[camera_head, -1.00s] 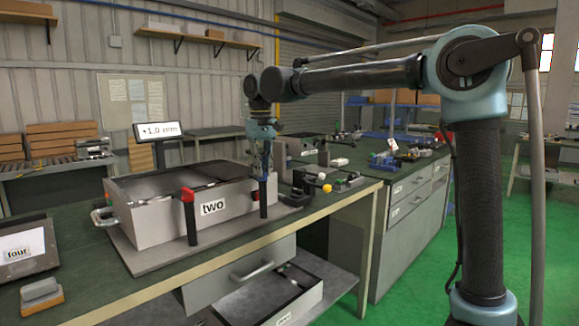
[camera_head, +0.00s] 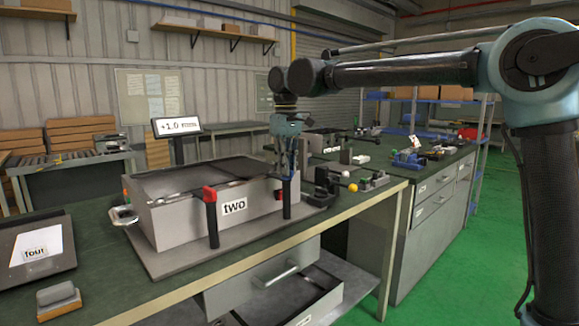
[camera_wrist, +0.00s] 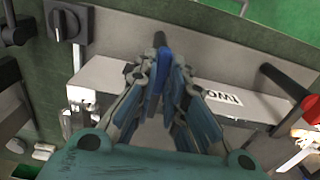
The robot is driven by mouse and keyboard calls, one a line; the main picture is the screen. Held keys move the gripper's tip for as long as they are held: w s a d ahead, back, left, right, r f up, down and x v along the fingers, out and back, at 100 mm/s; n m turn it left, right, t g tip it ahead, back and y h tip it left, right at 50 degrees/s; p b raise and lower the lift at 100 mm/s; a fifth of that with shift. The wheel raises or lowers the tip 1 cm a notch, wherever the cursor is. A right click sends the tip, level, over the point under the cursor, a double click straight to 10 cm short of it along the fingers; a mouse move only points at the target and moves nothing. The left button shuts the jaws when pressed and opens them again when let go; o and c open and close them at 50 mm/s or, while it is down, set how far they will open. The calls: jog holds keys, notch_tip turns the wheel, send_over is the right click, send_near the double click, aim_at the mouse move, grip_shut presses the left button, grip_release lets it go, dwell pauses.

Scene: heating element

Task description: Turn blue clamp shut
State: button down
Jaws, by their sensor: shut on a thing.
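The blue clamp stands at the front right corner of the grey box marked "two" (camera_head: 190,220). Its dark lower post (camera_head: 287,210) shows below my gripper (camera_head: 287,172), which points down over its top. In the wrist view the blue handle (camera_wrist: 160,66) is between my gripper's fingers (camera_wrist: 162,72), which are closed on it. The fingers hide part of the handle. The red-topped clamp (camera_head: 210,194) stands upright to the left along the same front side; its red end also shows in the wrist view (camera_wrist: 309,104).
A black fixture with a yellow ball (camera_head: 353,187) stands close to the right. A display reading +1.0 (camera_head: 176,126) is behind the box. An open drawer (camera_head: 290,312) juts out below the bench (camera_head: 110,290). Green floor is free at the right.

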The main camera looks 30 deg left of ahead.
aim_at(288, 178)
jog(key=shift+w, duration=0.3)
jog(key=c, duration=1.6)
grip_release()
jog(key=shift+w+d, duration=0.1)
jog(key=shift+c, duration=0.2)
jog(key=shift+s, duration=0.2)
notch_tip(288, 178, up, 12)
jog(key=shift+w, duration=0.15)
